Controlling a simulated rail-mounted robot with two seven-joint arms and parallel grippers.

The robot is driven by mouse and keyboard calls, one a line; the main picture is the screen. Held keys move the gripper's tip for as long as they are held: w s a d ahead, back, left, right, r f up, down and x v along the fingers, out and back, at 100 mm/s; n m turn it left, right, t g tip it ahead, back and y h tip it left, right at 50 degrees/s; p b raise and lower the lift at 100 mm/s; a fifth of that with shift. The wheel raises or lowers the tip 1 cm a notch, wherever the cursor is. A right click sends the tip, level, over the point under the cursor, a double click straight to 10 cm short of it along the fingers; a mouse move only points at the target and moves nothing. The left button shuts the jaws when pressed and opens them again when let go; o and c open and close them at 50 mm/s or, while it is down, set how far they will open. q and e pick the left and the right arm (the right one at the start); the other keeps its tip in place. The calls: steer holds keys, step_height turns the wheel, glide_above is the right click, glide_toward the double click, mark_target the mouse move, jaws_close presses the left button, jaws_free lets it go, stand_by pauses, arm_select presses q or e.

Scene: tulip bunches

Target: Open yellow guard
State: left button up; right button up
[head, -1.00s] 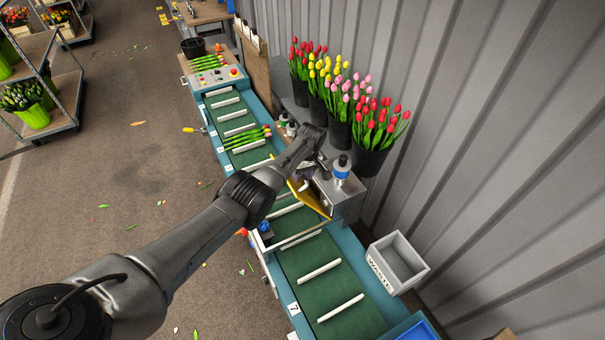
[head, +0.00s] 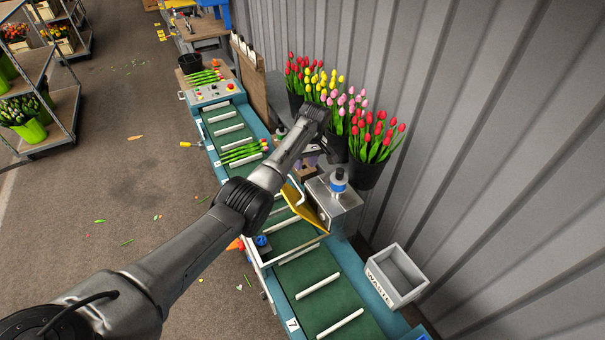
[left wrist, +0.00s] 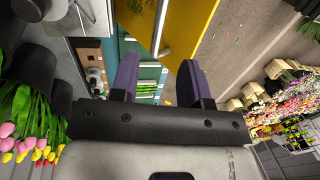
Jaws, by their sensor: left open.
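The yellow guard (head: 306,208) is a tilted panel beside the grey metal box, over the green conveyor belt in the head view. In the left wrist view, the yellow panel (left wrist: 183,28) fills the upper middle, with a pale bar along it. My left gripper (head: 312,162) is above the box's far side, beyond the guard, partly hidden by its own wrist. In the left wrist view my left gripper (left wrist: 158,78) has its two dark fingers apart with nothing between them. Whether a finger touches the guard is unclear. My right gripper is not in view.
The grey box (head: 340,208) carries a blue-and-white bottle-like part (head: 338,182). Black buckets of tulips (head: 366,172) stand close behind the gripper along the corrugated wall. A waste bin (head: 397,274) stands at the right. A tulip bunch (head: 243,151) lies on the belt (head: 325,292).

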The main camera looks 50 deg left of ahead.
arm_select(q)
steer(key=shift+w+r, duration=0.15)
steer(key=shift+r, duration=0.95)
